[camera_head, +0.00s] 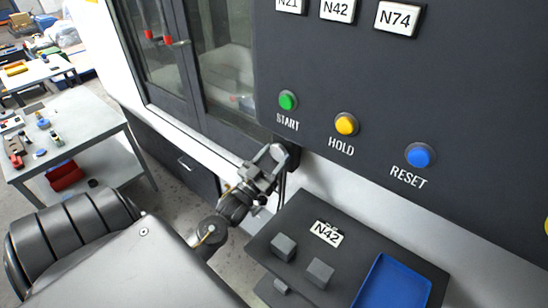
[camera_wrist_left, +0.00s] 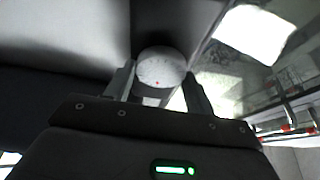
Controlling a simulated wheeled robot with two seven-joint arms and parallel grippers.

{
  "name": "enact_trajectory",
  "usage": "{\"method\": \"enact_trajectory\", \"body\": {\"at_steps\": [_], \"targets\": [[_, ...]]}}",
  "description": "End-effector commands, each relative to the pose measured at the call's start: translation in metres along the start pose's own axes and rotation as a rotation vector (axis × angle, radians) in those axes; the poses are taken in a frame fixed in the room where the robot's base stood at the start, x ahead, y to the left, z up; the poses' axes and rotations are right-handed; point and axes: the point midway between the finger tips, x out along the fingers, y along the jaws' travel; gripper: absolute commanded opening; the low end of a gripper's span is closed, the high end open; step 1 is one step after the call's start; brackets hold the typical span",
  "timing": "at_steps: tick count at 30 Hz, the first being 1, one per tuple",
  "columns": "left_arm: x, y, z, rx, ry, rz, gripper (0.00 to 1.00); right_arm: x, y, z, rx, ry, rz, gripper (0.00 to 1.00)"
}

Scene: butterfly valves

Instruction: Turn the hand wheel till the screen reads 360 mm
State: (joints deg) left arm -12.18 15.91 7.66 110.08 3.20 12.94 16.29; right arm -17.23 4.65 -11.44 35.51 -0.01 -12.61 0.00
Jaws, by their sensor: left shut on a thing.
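My left gripper (camera_head: 267,163) is at the lower left edge of the dark control panel, below and left of the green START button. In the left wrist view its two fingers stand on either side of a round, pale grey knob-like part (camera_wrist_left: 161,66), and they are shut on it. I take this part to belong to the hand wheel, but the rest of the wheel does not show clearly. In the head view the gripper hides the held part; a dark fitting (camera_head: 289,151) shows just behind the fingertips. No screen with a mm reading is in view. My right gripper is not in view.
The dark panel (camera_head: 400,115) carries START (camera_head: 287,100), yellow HOLD (camera_head: 346,124) and blue RESET (camera_head: 420,155) buttons. Below stands a dark shelf (camera_head: 275,233) with two grey blocks and a blue tray (camera_head: 396,283). Glass doors (camera_head: 222,65) are to the left; a workbench (camera_head: 80,125) stands farther left.

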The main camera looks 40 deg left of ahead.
Motion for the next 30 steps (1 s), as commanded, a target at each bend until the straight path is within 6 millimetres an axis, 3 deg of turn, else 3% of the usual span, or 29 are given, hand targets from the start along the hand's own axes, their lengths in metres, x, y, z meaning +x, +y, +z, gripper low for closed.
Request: {"method": "enact_trajectory", "body": {"at_steps": [8, 30], "targets": [[-0.0001, -0.0009, 0.0002, 0.143, 0.0, 0.061, 0.32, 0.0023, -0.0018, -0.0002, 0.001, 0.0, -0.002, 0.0], [0.0004, -0.0026, -0.0014, 0.786, -0.001, 0.328, 0.32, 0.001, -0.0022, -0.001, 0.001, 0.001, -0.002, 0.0]]}}
